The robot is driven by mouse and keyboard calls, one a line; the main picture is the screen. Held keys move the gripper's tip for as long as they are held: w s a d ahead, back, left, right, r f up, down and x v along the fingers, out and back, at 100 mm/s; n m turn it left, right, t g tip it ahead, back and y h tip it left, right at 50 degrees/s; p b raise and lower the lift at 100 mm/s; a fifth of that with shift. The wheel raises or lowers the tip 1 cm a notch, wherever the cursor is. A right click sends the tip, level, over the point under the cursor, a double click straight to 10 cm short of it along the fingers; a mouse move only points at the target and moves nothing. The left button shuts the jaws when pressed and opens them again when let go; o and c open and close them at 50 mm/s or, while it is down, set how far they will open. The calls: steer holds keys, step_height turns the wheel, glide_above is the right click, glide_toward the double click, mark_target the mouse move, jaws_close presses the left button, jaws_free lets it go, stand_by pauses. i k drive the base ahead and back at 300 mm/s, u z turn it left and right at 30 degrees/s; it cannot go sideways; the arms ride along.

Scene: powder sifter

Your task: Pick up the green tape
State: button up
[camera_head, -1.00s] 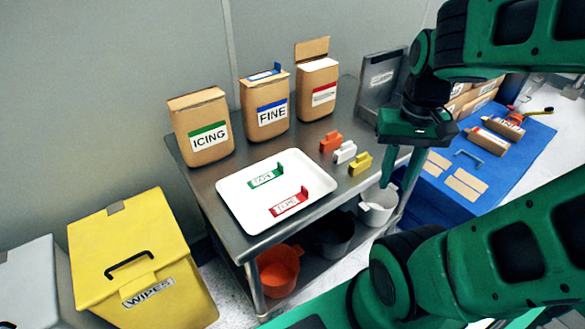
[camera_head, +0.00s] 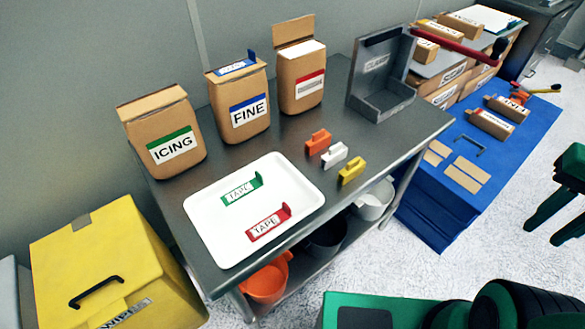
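The green tape (camera_head: 241,190), a small green holder with a white TAPE label, lies on the white tray (camera_head: 207,238) on the metal table. A red tape (camera_head: 268,223) lies on the same tray, nearer the front. My gripper (camera_head: 554,224) is at the far right edge of the view, partly cut off, over the floor. Its two green fingers are apart with nothing visible between them. It is well away from the tray.
Orange, white and yellow clips (camera_head: 334,156) stand right of the tray. Bags labelled ICING (camera_head: 165,135) and FINE (camera_head: 241,95), and a red-labelled bag (camera_head: 301,70), stand behind. A grey bin (camera_head: 382,80) sits at the table's back right. A yellow WIPES box (camera_head: 95,245) stands left.

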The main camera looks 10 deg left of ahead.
mark_target(228, 199)
steer(key=z, duration=0.9)
steer(key=k, duration=1.35)
steer(key=u, duration=2.25)
steer(key=i, duration=1)
steer(key=z, duration=0.05)
